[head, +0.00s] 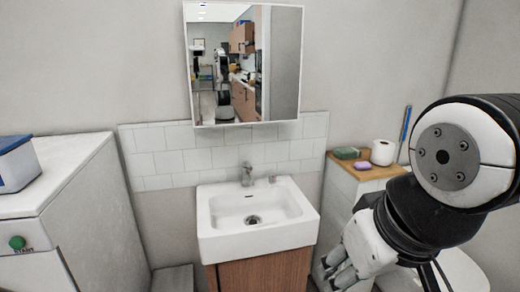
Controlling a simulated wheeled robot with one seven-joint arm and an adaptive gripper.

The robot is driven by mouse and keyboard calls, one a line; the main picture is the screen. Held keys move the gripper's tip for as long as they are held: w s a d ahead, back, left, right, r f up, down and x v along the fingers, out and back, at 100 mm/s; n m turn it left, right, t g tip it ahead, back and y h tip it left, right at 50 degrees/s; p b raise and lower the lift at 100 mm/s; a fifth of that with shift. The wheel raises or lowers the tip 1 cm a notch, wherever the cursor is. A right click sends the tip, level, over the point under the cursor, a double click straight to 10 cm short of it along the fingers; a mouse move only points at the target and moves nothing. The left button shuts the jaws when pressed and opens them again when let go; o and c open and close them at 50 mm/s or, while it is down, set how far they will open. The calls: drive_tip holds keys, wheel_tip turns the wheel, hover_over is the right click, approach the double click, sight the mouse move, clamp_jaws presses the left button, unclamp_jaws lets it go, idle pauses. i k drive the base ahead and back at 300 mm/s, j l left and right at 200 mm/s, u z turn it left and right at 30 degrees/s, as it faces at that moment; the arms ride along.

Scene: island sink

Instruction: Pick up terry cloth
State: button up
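A small flat green item (347,153) lies on the wooden top of the white cabinet right of the sink. It may be the terry cloth, but it is too small to tell. A purple item (364,165), perhaps soap, lies just in front of it. My gripper (338,272) hangs low at the bottom right, in front of the cabinet and well below its top. It is apart from the green item. The fingers point down and to the left; their gap does not show clearly, and I see nothing held.
A white roll (383,152) stands beside the green item on the wooden top (368,173). The white sink (257,238) is in the middle, under a mirror cabinet (243,65). A white machine (85,200) with a blue-lidded box (14,165) stands left. My arm blocks the right side.

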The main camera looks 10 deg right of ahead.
sight(347, 154)
drive_tip(key=z, duration=0.85)
drive_tip(key=i+l+u, duration=0.15)
drive_tip(key=i+l, duration=0.15)
drive_tip(key=i+l+u, duration=0.15)
drive_tip(key=i+l, duration=0.15)
drive_tip(key=i+l+u, duration=0.15)
drive_tip(key=i+l, duration=0.2)
drive_tip(key=i+l+u, duration=0.1)
drive_tip(key=i+l, duration=0.15)
drive_tip(key=l, duration=0.15)
drive_tip(key=i+l+u, duration=0.15)
drive_tip(key=i+l, duration=0.15)
drive_tip(key=i+l+u, duration=0.15)
drive_tip(key=l, duration=0.4)
drive_tip(key=i, duration=0.05)
